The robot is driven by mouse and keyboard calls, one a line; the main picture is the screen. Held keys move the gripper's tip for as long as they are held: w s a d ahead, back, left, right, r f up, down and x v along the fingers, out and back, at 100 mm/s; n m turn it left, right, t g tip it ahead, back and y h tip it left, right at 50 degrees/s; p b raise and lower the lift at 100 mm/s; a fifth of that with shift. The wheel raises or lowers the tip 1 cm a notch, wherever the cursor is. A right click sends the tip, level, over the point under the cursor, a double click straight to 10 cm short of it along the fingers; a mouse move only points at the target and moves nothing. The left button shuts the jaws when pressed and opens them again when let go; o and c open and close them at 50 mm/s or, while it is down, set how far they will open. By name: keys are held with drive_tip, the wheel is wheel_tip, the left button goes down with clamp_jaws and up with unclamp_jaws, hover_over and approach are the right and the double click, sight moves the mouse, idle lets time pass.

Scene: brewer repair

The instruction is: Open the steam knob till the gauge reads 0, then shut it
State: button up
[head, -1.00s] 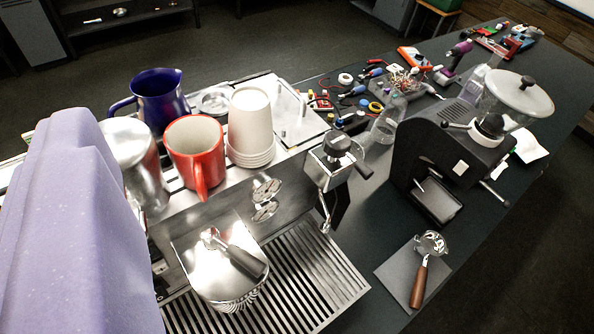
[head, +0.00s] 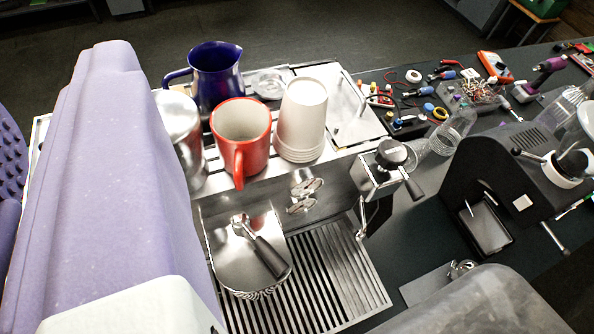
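The espresso machine (head: 340,180) stands in the middle of the head view, with its top and slatted drip tray (head: 335,290) visible. At its right end is a small metal housing with a round black knob (head: 392,152) on top and a black lever (head: 412,186) at its side; I cannot tell for sure which is the steam knob. A thin metal wand (head: 361,222) hangs below this housing. My gripper is not in view; large purple and pale parts of my own body fill the left and bottom.
A blue pitcher (head: 214,82), a red mug (head: 240,130) and stacked white cups (head: 302,120) stand on the machine. A metal pitcher (head: 182,130) is beside them. A portafilter (head: 260,246) lies at the front. A black grinder (head: 510,175) and loose tools (head: 440,95) are right.

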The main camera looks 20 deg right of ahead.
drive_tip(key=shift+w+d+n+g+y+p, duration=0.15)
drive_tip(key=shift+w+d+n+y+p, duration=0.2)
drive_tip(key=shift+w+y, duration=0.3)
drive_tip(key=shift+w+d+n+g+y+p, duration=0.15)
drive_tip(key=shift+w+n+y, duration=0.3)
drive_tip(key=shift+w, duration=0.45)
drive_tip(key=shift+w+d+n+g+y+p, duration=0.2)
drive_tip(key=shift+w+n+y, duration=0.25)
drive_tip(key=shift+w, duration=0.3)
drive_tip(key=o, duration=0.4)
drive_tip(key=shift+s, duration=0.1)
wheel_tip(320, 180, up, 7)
drive_tip(key=p, duration=0.6)
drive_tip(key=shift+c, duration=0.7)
